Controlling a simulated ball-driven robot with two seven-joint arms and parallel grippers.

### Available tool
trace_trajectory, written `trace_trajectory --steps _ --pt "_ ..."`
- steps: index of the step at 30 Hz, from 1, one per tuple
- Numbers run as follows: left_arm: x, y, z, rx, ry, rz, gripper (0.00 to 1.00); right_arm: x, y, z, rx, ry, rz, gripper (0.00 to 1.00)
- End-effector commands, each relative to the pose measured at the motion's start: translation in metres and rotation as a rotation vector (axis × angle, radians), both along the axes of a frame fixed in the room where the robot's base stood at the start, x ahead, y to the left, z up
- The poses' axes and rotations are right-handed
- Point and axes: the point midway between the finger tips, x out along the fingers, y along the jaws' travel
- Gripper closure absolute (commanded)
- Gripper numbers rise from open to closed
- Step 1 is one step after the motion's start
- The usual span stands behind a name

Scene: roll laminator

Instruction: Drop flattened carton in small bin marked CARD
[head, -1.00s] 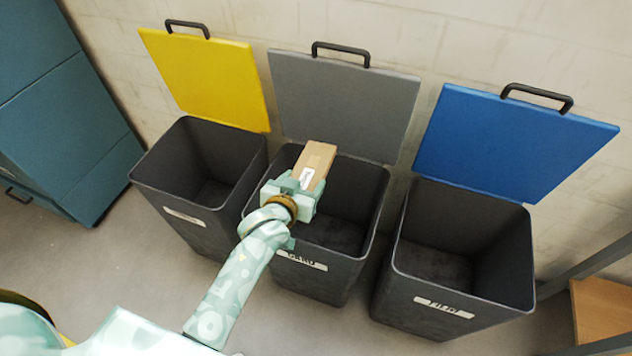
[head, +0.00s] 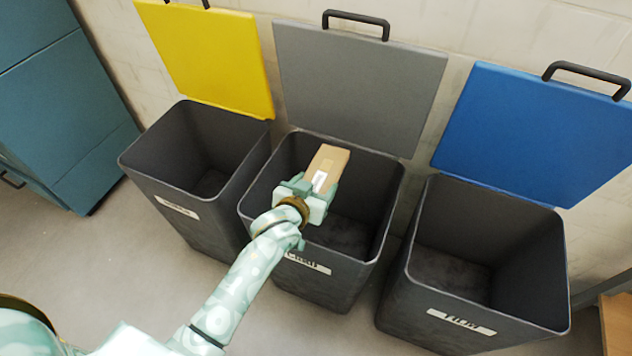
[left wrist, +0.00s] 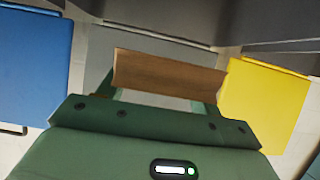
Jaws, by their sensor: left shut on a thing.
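The flattened carton (head: 329,165) is a tan, flat piece with a white label. My left gripper (head: 311,190) is shut on it and holds it over the opening of the middle bin. In the left wrist view the carton (left wrist: 168,76) spans the space between the fingers of my left gripper (left wrist: 165,98). The middle bin (head: 345,277) is dark grey with its grey lid (head: 360,85) raised. Its front label reads CARD, partly covered by my left arm. My right gripper is not in view.
A dark bin (head: 205,225) with a raised yellow lid (head: 208,60) stands to the left. A bin marked FILM (head: 500,325) with a raised blue lid (head: 535,130) stands to the right. A teal cabinet (head: 60,110) is at far left.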

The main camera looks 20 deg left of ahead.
Motion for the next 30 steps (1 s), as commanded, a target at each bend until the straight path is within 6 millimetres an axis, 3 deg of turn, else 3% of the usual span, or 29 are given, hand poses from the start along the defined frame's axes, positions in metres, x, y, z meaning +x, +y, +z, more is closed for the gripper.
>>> trace_trajectory --steps 4,5,7,8,16,20,30 --pt "0.000 0.000 0.002 0.000 -0.002 0.000 0.58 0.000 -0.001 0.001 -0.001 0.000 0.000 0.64" --pt "0.000 0.000 0.002 0.000 -0.002 0.000 0.32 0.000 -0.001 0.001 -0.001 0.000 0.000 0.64" --pt "0.000 0.000 0.001 0.000 -0.002 0.000 0.13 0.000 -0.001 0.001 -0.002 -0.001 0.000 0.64" --pt "0.000 0.000 0.001 0.000 -0.001 0.000 0.10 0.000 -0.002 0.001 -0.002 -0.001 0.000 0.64" --pt "-0.001 0.000 0.002 0.000 0.000 0.000 0.10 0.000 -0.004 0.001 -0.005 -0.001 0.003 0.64" --pt "-0.011 0.000 0.009 -0.001 -0.002 0.000 0.10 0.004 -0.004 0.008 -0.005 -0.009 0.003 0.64" --pt "-0.091 0.003 0.045 -0.002 -0.002 0.001 0.10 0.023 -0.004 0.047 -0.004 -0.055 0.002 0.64"
